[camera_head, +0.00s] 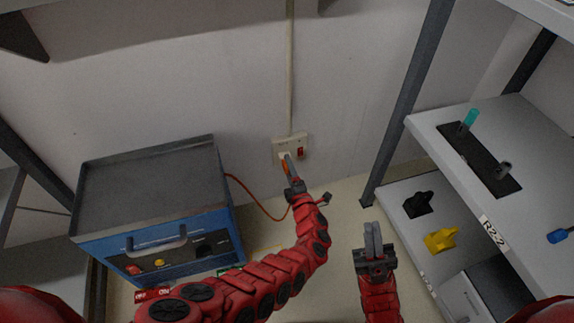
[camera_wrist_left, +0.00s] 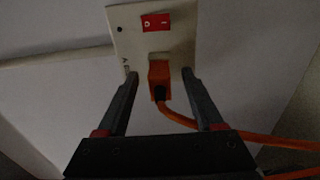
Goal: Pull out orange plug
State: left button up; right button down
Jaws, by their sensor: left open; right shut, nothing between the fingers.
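The orange plug (camera_wrist_left: 159,76) sits in the cream wall socket plate (camera_wrist_left: 128,42), below a red rocker switch (camera_wrist_left: 156,21). An orange cord (camera_wrist_left: 178,118) runs from the plug to the lower right. My left gripper (camera_wrist_left: 159,80) is open, with one finger on each side of the plug and a gap to both. In the head view my left gripper (camera_head: 288,163) reaches up to the socket plate (camera_head: 291,140) and partly covers the plug (camera_head: 284,168). My right gripper (camera_head: 373,238) is shut and empty, low and right of centre, away from the wall.
A blue cart (camera_head: 165,253) with a grey top stands at the left, and the orange cord (camera_head: 243,187) runs to it. At the right is a shelf rack (camera_head: 537,130) with a grey post (camera_head: 412,95); a yellow object (camera_head: 441,240) lies on a lower shelf. Floor between is clear.

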dwell(0.3)
pick_arm(q)
grip_shut()
dwell(0.4)
dwell(0.9)
jog(key=shift+s, duration=0.15)
jog(key=shift+p+v, duration=0.3)
jog(key=shift+v, duration=0.55)
jog(key=shift+p+v, duration=0.5)
jog(key=shift+v, duration=1.5)
